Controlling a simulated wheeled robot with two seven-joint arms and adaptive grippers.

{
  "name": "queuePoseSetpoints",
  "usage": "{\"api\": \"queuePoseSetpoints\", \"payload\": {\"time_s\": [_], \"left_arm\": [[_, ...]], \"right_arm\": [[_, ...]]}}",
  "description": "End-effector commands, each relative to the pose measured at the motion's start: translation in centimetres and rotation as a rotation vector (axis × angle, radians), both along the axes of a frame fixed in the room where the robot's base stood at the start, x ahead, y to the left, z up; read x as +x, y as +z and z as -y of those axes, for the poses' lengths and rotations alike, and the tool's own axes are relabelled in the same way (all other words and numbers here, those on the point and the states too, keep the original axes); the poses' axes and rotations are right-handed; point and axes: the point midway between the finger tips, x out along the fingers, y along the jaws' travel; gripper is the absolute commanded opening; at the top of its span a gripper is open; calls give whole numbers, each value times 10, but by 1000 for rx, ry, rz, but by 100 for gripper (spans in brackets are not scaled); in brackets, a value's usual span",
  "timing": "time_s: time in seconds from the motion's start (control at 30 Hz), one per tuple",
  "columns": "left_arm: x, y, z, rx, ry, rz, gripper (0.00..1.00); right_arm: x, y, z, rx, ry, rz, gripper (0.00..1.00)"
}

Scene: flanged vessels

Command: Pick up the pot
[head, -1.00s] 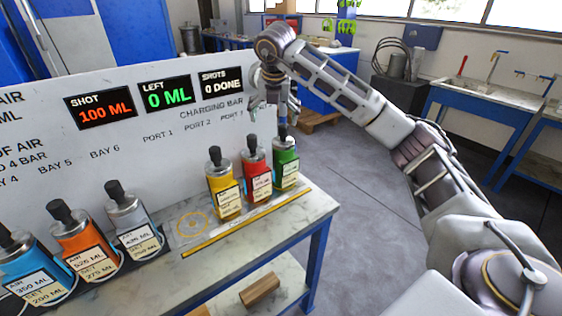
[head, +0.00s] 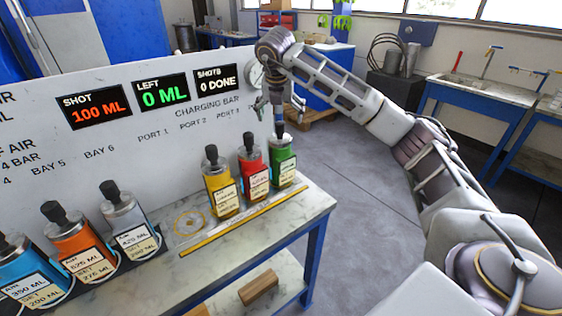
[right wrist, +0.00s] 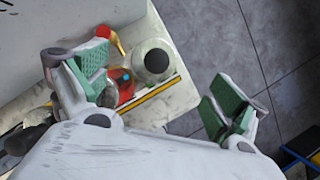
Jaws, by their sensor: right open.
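Several flanged vessels with black knobs stand on the bench; the task does not say which one is the pot. A green vessel (head: 281,165), a red vessel (head: 254,175) and a yellow vessel (head: 222,193) stand upright by the ports. A grey vessel (head: 127,225), an orange vessel (head: 80,245) and a blue vessel (head: 25,267) stand at the left. My right gripper (head: 279,107) is open, just above the green vessel's knob. In the right wrist view, a pale round top with a dark knob (right wrist: 157,60) shows between the spread fingers, nearer the left one. My left gripper is out of view.
A white panel (head: 60,170) with displays and a gauge (head: 256,76) rises behind the vessels, close to my right gripper. A yellow strip (head: 240,223) lies along the bench front. A wooden block (head: 258,287) lies on the lower shelf. Open floor lies right of the bench.

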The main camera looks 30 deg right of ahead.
Motion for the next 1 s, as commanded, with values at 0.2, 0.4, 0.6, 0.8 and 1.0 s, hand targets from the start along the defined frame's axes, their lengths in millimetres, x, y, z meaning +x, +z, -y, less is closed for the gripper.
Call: {"api": "queuePoseSetpoints", "payload": {"time_s": [0.2,0.4,0.6,0.8,1.0], "left_arm": [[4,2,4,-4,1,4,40],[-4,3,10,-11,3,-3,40],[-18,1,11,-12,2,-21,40],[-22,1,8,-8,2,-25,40],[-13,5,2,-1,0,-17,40]], "right_arm": [[8,-27,7,1,-1,-3,96],[13,-42,11,0,0,0,96],[14,-45,12,0,0,0,96],[14,-45,12,0,0,0,96],[16,-55,12,1,0,-2,96]]}}
